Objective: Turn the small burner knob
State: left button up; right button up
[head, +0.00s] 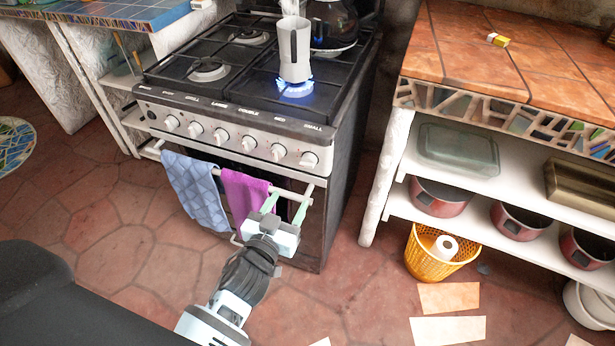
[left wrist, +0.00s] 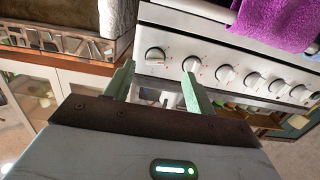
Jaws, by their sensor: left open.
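The small burner knob (head: 308,160) is the rightmost white knob on the stove's front panel, under the label "SMALL". In the left wrist view, which looks turned over, the leftmost knob (left wrist: 155,54) appears to be the same one. My left gripper (head: 287,208) is open and empty, below and a little left of that knob in the head view, near the oven rail. In the left wrist view the green fingers (left wrist: 158,72) are spread, with the knob appearing between and beyond their tips. They look apart from it. My right gripper is not in view.
A purple towel (head: 243,193) and a blue towel (head: 195,187) hang on the oven rail (head: 289,192) by my left gripper. A white pitcher (head: 294,52) stands over a lit blue flame. A tiled counter with shelves (head: 380,205) stands to the right, with floor between.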

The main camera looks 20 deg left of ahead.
aim_at(306, 167)
pick_arm(q)
jog(key=shift+t, duration=0.4)
jog(key=shift+w+d+r+b, duration=0.1)
jog(key=shift+w+r+b, duration=0.15)
jog(key=shift+w, duration=1.45)
jog(key=shift+w+d+r+b, duration=0.15)
jog(key=shift+w+r, duration=0.2)
jog(key=shift+w, duration=1.4)
jog(key=shift+w+d+r+b, duration=0.15)
jog(key=shift+w+r, duration=0.15)
jog(key=shift+w, duration=1.4)
jog(key=c, duration=1)
jog(key=shift+o, duration=0.2)
